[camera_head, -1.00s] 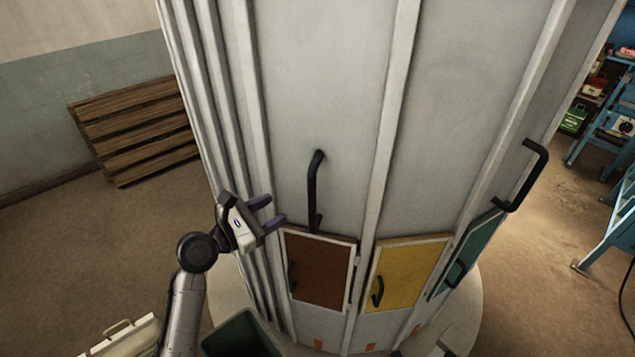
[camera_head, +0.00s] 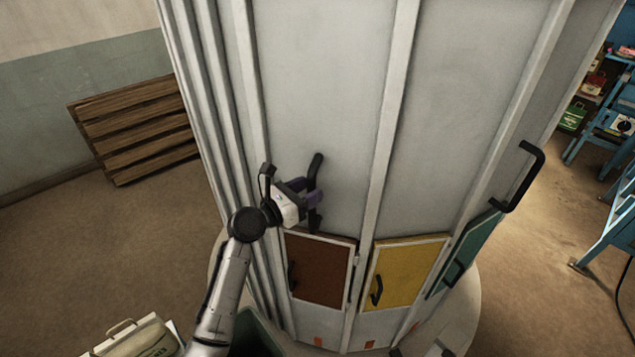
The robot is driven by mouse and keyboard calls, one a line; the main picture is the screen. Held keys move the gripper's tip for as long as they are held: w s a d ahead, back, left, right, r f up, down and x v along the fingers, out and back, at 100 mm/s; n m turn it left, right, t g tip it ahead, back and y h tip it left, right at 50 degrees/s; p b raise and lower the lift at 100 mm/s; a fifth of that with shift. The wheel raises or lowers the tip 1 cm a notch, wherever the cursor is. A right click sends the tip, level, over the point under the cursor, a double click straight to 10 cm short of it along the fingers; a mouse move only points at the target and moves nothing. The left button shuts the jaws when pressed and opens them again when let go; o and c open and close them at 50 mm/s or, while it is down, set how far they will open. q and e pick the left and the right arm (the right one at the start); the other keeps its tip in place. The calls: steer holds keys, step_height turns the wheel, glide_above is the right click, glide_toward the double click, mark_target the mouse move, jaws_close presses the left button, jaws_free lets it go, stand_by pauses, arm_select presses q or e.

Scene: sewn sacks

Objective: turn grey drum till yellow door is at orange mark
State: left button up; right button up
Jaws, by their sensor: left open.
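The tall grey drum (camera_head: 330,80) fills the middle of the view. The yellow door (camera_head: 408,275) is low on it, between a brown door (camera_head: 318,268) on the left and a green door (camera_head: 466,253) on the right. Small orange patches show near the drum's foot, one below the brown door (camera_head: 317,341) and another below the yellow door (camera_head: 369,345). My left gripper (camera_head: 311,193) is open at the black upright handle (camera_head: 317,166) above the brown door. Its fingers overlap the handle's middle; I cannot tell whether they touch it. My right gripper is out of view.
Another black handle (camera_head: 530,178) is on the drum's right side. A dark green bin (camera_head: 262,335) and a pale case (camera_head: 130,340) are at the bottom left. A wooden pallet (camera_head: 135,130) leans on the left wall. Blue shelving (camera_head: 600,130) stands at the right.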

mark_target(318, 185)
arm_select(q)
steer(key=shift+x, duration=1.7)
jaws_close()
